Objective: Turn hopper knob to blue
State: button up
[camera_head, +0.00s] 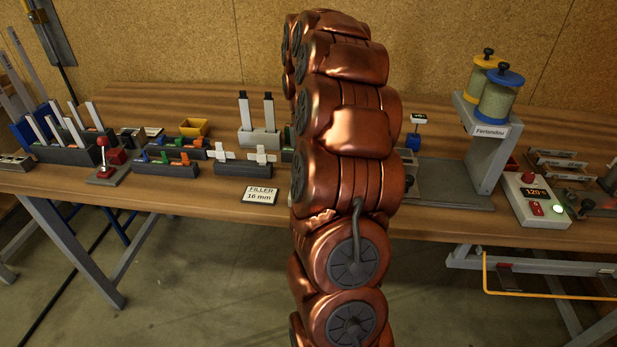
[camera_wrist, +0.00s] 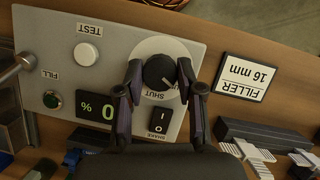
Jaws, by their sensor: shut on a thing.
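The black hopper knob (camera_wrist: 160,73) sits on a pale round dial (camera_wrist: 150,46) on a grey control panel (camera_wrist: 48,28) in the wrist view. A short white pointer line on the knob points to the lower right, close to one finger. The word SHUT is printed just below the knob. No blue mark can be made out clearly; the fingers cover parts of the dial's sides. My gripper (camera_wrist: 160,76) has one finger on each side of the knob and is shut on it. In the head view my copper arm hides the gripper, knob and panel.
The panel also carries a white TEST button (camera_wrist: 86,54), a green FILL button (camera_wrist: 52,99), a display (camera_wrist: 98,111) reading 0 % and a black rocker switch (camera_wrist: 159,121). A FILLER 16 mm sign (camera_head: 260,195) lies beside it. The hopper stand (camera_head: 487,150) is at right.

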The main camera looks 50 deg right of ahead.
jog(key=o, duration=1.2)
jog(key=shift+c, duration=0.2)
